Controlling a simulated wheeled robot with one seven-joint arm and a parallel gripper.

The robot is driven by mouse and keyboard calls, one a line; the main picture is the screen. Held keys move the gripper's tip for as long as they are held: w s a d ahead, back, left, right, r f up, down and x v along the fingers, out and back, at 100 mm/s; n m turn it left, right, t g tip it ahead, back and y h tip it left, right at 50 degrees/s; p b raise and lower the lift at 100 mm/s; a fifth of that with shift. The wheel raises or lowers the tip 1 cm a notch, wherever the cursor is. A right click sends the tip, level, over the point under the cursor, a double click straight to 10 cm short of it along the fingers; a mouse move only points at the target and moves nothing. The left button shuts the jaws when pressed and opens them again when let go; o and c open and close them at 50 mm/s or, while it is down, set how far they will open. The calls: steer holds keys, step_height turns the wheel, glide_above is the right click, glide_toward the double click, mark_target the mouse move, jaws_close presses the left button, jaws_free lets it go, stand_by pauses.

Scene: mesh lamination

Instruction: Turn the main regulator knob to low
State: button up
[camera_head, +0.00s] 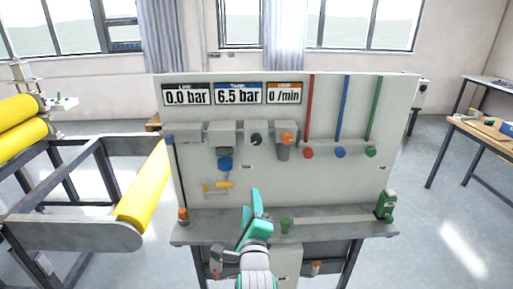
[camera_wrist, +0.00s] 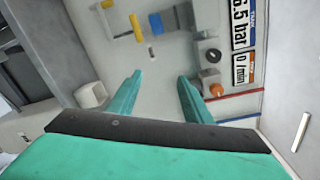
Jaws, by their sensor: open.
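A blue knob (camera_head: 224,164) hangs under a grey regulator body (camera_head: 225,133) on the panel in the head view. It looks like the main regulator knob, but no label I can read confirms it. In the wrist view the blue knob (camera_wrist: 156,23) is near the top, beyond my fingertips. My gripper (camera_head: 252,203) is in front of the panel, lower and to the right of the blue knob. In the wrist view my gripper (camera_wrist: 160,80) has its two teal fingers apart with nothing between them. The knob's setting cannot be read.
The panel (camera_head: 330,185) also carries a yellow valve (camera_head: 222,185), a black round dial (camera_head: 256,139), an orange knob (camera_head: 287,138) and red, blue and green knobs at right. Displays show 0.0 bar, 6.5 bar and 0 /min. A ledge (camera_head: 345,222) runs below. Yellow rollers (camera_head: 146,190) stand left.

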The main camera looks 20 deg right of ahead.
mark_target(257, 141)
steer(key=w+d+r+m, duration=0.1)
steer(key=d+r+m, duration=0.15)
steer(key=r, duration=0.35)
steer(key=w+d+r+m, duration=0.1)
steer(key=w+r+m, duration=0.15)
steer(key=r, duration=0.45)
steer(key=shift+m, duration=0.4)
steer(key=x, duration=1)
steer(key=c, duration=1.1)
steer(key=shift+o, duration=0.2)
